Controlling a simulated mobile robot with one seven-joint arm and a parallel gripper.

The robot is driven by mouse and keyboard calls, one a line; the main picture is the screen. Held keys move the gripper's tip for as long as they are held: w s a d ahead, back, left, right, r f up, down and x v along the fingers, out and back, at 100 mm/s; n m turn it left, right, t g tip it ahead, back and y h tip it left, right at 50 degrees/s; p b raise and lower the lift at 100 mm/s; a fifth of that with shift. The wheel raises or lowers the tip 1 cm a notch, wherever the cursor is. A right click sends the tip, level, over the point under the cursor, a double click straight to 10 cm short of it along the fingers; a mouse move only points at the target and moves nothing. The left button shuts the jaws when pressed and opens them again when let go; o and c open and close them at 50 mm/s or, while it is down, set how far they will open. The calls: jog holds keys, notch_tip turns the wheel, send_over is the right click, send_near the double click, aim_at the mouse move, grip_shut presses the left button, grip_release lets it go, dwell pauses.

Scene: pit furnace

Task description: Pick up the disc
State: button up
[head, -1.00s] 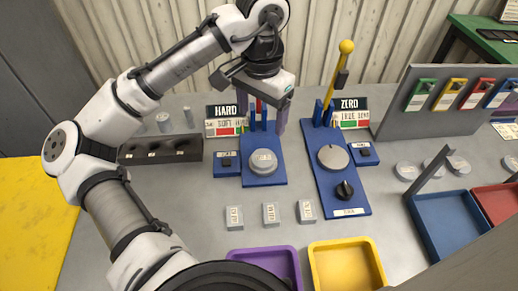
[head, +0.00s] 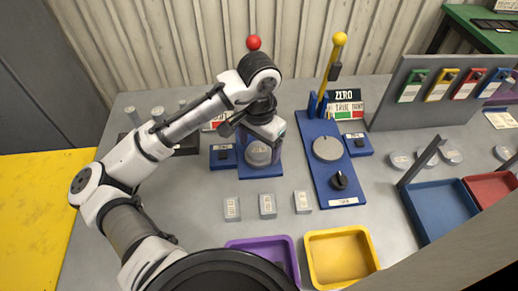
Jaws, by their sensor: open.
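A round grey disc (head: 258,155) sits on the blue base (head: 262,173) of the left test stand, with its upper part covered by my gripper. My gripper (head: 261,148) is open and points down over this disc, one finger to each side. I cannot tell whether the fingers touch it. A second round grey plate (head: 327,148) is on the blue base of the right stand, marked ZERO. More grey discs (head: 400,160) lie on the table at the right, clear of my gripper.
Three small labelled blocks (head: 268,206) stand in front of the stands. Purple (head: 238,242), yellow (head: 311,250) and blue (head: 413,211) trays lie nearer. The ZERO stand's yellow-knobbed lever (head: 334,65) rises at the right; a red knob (head: 253,43) shows behind my arm.

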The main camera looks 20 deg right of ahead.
aim_at(259, 150)
jog(key=c, duration=1.4)
notch_tip(259, 150, up, 20)
